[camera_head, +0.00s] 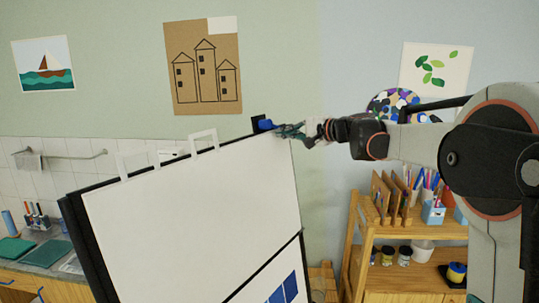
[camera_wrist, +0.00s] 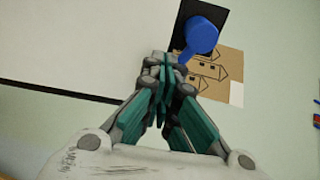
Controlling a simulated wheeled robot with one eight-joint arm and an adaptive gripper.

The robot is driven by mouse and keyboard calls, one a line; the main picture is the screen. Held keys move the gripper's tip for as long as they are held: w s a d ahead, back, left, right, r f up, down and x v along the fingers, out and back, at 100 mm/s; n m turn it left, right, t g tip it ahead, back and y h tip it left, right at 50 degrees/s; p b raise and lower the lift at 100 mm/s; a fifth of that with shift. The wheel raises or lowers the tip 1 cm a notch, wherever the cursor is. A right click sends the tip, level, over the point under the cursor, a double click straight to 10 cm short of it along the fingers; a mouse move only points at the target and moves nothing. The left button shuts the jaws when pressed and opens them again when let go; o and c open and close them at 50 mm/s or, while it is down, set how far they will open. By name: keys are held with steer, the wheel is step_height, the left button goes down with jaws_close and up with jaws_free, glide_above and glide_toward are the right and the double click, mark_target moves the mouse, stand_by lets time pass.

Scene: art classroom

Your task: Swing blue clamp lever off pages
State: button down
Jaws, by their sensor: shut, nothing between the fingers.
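The blue clamp lever (camera_head: 265,125) sits at the top right corner of the flip chart, on a black clamp plate (camera_head: 258,120). In the wrist view the lever (camera_wrist: 202,35) shows a round blue head with a short arm pointing down toward my fingertips. The white pages (camera_head: 200,205) hang tilted on the board; they also fill the left of the wrist view (camera_wrist: 70,45). My gripper (camera_head: 280,130) is shut and empty, with its tips right beside the lever at the pages' corner. I cannot tell whether the tips touch the lever arm.
Two white hanger loops (camera_head: 204,140) stand up from the pad's top edge. A wooden shelf (camera_head: 365,250) with pens, folders and jars stands at the right. A counter (camera_head: 40,255) with green boards is at the left. The wall behind carries pictures.

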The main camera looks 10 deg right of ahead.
steer(key=shift+a, duration=0.15)
steer(key=shift+w+r+p, duration=0.2)
steer(key=shift+r+p, duration=0.1)
steer(key=shift+r, duration=0.2)
steer(key=shift+w+r+p, duration=0.15)
steer(key=shift+r+p, duration=0.1)
steer(key=shift+r, duration=0.2)
steer(key=shift+s, duration=0.1)
steer(key=v, duration=0.8)
steer(key=shift+s+d, duration=0.2)
steer(key=shift+d, duration=0.1)
